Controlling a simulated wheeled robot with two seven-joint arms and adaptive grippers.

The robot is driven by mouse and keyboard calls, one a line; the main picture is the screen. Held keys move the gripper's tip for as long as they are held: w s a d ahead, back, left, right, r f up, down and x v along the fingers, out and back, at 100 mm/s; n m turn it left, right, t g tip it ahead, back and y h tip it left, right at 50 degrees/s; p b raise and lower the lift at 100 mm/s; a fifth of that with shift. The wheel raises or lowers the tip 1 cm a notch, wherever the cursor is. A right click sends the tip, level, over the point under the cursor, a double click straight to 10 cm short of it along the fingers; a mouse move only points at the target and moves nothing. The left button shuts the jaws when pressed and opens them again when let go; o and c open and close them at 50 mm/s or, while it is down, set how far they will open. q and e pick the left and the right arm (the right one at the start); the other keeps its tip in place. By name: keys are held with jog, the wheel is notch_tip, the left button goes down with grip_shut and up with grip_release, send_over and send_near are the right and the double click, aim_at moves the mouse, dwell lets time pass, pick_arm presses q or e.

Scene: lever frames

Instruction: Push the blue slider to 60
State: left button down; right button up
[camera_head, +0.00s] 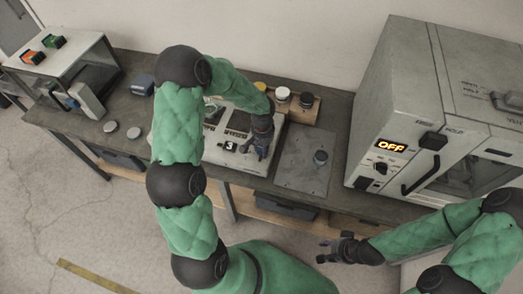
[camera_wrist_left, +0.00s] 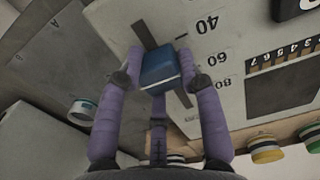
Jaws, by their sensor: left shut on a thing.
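The blue slider (camera_wrist_left: 161,68) is a small block on a dark slot in a light grey panel (camera_wrist_left: 235,20). The panel has printed marks 40, 60 (camera_wrist_left: 209,60) and 80 beside the slot. The slider sits roughly level with 60; the exact reading cannot be told. In the head view my left gripper (camera_head: 258,146) is over the panel on the bench, and the slider is hard to make out there. My right gripper (camera_head: 328,250) is empty, its fingers apart, in front of the bench.
A large grey oven-like box (camera_head: 400,120) with an OFF display stands at the right. A dark plate (camera_head: 300,165) with a small knob lies beside the panel. Jars with coloured lids (camera_wrist_left: 265,148) stand behind it. A glass-sided box (camera_head: 85,65) is at the left.

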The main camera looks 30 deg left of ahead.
pick_arm(q)
jog(key=shift+w+a, duration=0.15)
jog(key=shift+w, duration=0.55)
jog(key=shift+w+a, duration=0.15)
jog(key=shift+w, duration=0.5)
jog(key=c, duration=0.8)
grip_release()
jog(key=shift+r, duration=0.1)
notch_tip(320, 180, up, 12)
